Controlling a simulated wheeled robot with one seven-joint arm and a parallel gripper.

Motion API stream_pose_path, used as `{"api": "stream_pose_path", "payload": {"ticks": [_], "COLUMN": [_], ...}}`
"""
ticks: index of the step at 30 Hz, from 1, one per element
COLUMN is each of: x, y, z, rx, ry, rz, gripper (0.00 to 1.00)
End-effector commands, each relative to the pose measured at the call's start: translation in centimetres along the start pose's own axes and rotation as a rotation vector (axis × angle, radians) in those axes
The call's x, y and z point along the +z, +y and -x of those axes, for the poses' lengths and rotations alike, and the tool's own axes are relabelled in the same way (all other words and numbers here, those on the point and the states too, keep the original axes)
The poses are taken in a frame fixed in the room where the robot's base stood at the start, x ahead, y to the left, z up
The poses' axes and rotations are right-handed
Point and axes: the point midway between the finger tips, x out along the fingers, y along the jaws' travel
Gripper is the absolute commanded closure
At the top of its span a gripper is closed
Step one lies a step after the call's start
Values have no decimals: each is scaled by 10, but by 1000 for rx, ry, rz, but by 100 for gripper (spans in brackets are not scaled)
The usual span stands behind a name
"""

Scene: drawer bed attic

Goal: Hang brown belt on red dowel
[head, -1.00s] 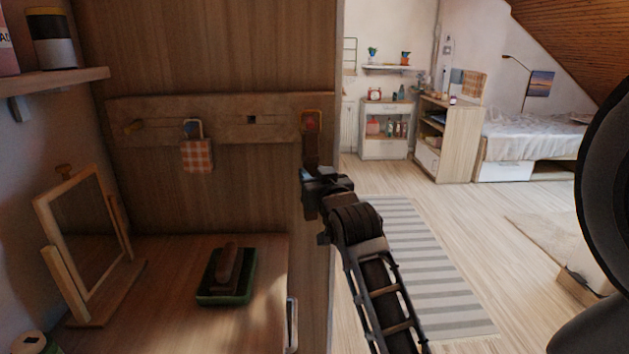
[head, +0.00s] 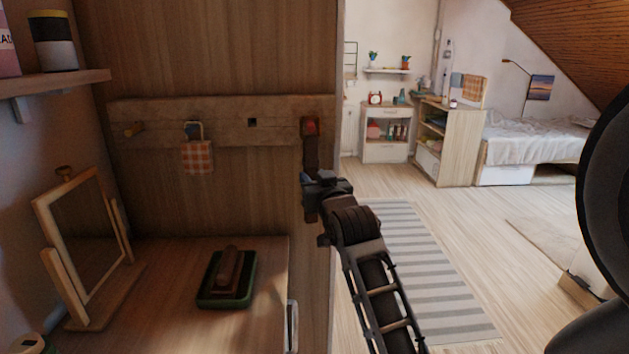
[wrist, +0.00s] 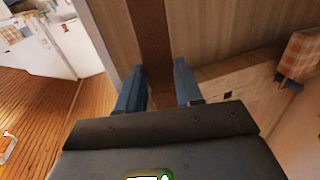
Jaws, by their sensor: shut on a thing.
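The brown belt (head: 311,156) hangs upright in front of the right end of the wooden peg rail. The red dowel (head: 311,127) shows as a red spot at the belt's top end, with brown around it. I cannot tell whether the buckle is around the dowel or only in front of it. My gripper (head: 312,187) is just below, shut on the belt strap. In the wrist view the belt (wrist: 152,40) runs up between the two blue-grey fingers of my gripper (wrist: 160,88), and its top end is out of frame.
The rail (head: 225,122) also has a wooden peg (head: 134,129) at left, a hook with a checked cloth (head: 197,157) and a square hole. A mirror (head: 85,240) and green tray (head: 250,290) stand on the counter below. Open floor lies right.

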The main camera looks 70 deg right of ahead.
Motion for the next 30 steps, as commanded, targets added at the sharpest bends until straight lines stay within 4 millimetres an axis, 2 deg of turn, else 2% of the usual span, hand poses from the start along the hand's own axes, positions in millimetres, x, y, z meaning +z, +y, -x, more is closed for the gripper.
{"api": "stream_pose_path", "payload": {"ticks": [3,4,12,22,30], "x": [-1,-1,0,1,2], "y": [0,0,0,0,0], "z": [0,0,0,5,45], "rx": [0,0,0,0,-1], "ry": [1,1,1,-1,-1], "rz": [0,0,0,0,0], "gripper": [99,62,36,35,35]}}
